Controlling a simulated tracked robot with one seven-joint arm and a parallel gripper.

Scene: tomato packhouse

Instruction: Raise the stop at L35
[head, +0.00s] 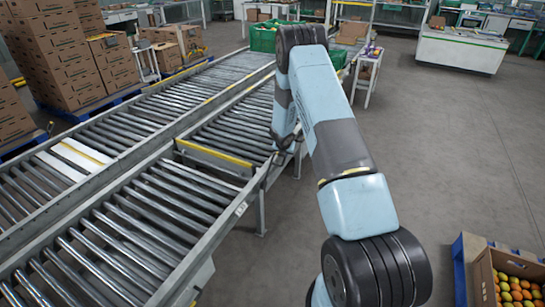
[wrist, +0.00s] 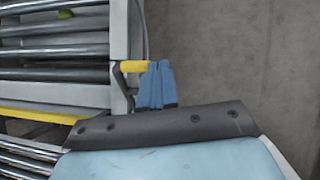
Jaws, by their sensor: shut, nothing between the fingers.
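A yellow-edged stop bar (head: 214,153) crosses the near roller lane in the head view; I cannot tell its height against the rollers. A yellow bar also shows in the wrist view (wrist: 48,116), left of my gripper. A short yellow handle (wrist: 133,66) sticks out from the conveyor's side frame in the wrist view. My gripper (wrist: 160,66) has blue fingers, shut and empty, at the handle's outer end. The fingers overlap the handle's end in the picture; I cannot tell whether they touch. In the head view my arm hides the gripper and handle. No L35 marking is readable.
The conveyor's side rail (head: 222,226) carries a small white label, too small to read. Green crates (head: 263,37) stand at the far end. A carton of tomatoes (head: 492,282) is at lower right. Stacked cartons (head: 62,58) are at left.

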